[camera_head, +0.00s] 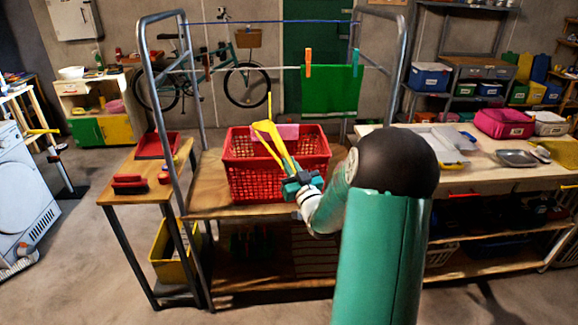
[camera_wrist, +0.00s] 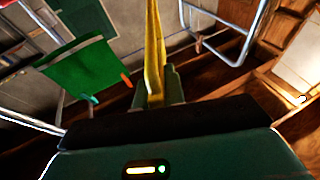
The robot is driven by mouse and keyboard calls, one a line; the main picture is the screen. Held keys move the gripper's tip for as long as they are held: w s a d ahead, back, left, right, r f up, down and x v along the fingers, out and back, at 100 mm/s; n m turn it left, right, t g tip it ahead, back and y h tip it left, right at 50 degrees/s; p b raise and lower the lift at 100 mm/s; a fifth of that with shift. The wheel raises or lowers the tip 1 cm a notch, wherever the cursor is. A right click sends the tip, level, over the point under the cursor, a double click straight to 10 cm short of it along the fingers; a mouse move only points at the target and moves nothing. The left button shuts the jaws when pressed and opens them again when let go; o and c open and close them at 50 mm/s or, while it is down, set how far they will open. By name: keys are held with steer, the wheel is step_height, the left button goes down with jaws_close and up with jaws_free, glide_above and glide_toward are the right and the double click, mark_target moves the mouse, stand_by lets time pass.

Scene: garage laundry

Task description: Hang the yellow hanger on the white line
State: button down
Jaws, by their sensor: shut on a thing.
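The yellow hanger (camera_head: 267,134) is held in my gripper (camera_head: 297,178), pointing up and to the left in front of the red basket. In the wrist view the hanger (camera_wrist: 153,50) rises from between the fingers of the gripper (camera_wrist: 158,95), seen nearly edge-on. The white line (camera_head: 262,68) runs across the grey frame, higher in the picture than the gripper. A green cloth (camera_head: 330,90) hangs on it at the right; the cloth also shows in the wrist view (camera_wrist: 85,67). The hanger's full outline and the grip on it are partly hidden.
A red basket (camera_head: 255,182) stands on the wooden table inside the grey frame (camera_head: 193,85). A blue line (camera_head: 265,22) crosses the frame's top. An orange peg (camera_head: 308,57) sits at the cloth. The white line's middle stretch, left of the cloth, looks free.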

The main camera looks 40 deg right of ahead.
steer(key=shift+s+r, duration=0.1)
steer(key=shift+s, duration=0.1)
steer(key=shift+w, duration=0.4)
steer(key=shift+w+d, duration=0.3)
steer(key=shift+d, duration=0.1)
steer(key=shift+w+d, duration=4.5)
steer(key=shift+w, duration=2.35)
steer(key=shift+r, duration=4.45)
steer(key=shift+s+a+f, duration=0.3)
steer(key=shift+s+f, duration=0.15)
steer(key=shift+f, duration=0.2)
steer(key=shift+s+a+f, duration=0.3)
steer(key=shift+s+f, duration=0.2)
steer(key=shift+f, duration=0.2)
steer(key=shift+s+a+f, duration=0.3)
steer(key=shift+s+f, duration=0.15)
steer(key=shift+f, duration=0.2)
